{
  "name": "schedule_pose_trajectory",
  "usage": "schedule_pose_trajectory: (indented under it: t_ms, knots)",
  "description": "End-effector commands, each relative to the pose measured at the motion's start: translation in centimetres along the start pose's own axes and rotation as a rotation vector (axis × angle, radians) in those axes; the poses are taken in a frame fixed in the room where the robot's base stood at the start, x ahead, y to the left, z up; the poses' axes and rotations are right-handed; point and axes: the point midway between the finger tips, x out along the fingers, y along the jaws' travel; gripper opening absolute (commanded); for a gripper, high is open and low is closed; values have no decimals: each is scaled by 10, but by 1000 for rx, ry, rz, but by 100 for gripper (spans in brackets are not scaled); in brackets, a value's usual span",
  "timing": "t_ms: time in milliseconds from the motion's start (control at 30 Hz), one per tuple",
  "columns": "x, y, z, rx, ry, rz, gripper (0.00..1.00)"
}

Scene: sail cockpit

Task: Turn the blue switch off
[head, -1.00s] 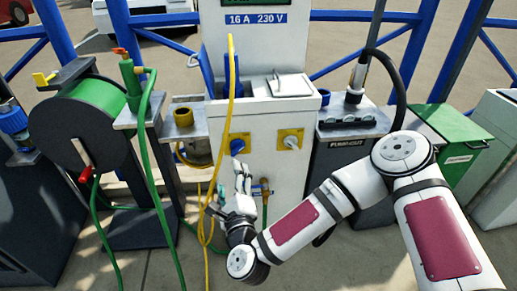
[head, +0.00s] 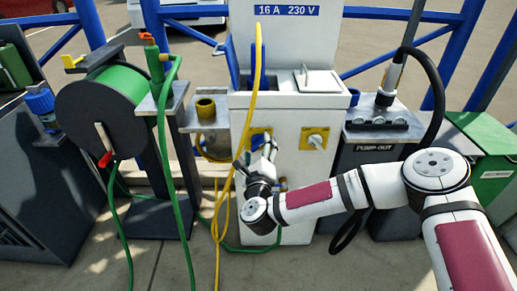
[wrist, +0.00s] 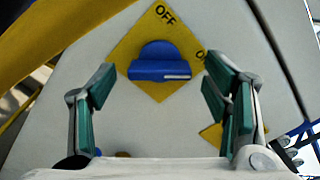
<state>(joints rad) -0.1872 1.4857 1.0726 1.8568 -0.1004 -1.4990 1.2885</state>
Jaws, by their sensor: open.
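The blue switch (wrist: 160,60) is a round knob on a yellow diamond plate (wrist: 160,90) in the wrist view. OFF is printed at the plate's top corner, and a partly hidden label shows at its right corner. The knob's flat grip lies across the picture, its white mark at the right end, on the side of the right label. My gripper (wrist: 158,69) is open, with one green-padded finger on each side of the knob, apart from it. In the head view my gripper (head: 256,160) is in front of the white pedestal (head: 298,195) and largely covers the blue switch.
A second switch (head: 316,140) on a yellow plate sits to the right on the pedestal. A yellow hose (head: 246,110) hangs just left of my gripper and crosses the wrist view's upper left. A green hose reel (head: 100,115) stands left, the pump-out unit (head: 375,150) right.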

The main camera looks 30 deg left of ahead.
Motion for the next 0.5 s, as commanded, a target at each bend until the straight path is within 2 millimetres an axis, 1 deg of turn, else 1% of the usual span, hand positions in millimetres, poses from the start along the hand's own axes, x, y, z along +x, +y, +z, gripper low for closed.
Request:
schedule_pose_trajectory:
  t_ms: [33, 100, 200, 500]
  knots:
    - [6, 1, 0, 0, 0, -1, 70]
    - [12, 0, 0, 0, -1, -1, 70]
    - [16, 0, 0, 0, -1, 1, 70]
    - [18, 0, 0, 0, 0, 1, 70]
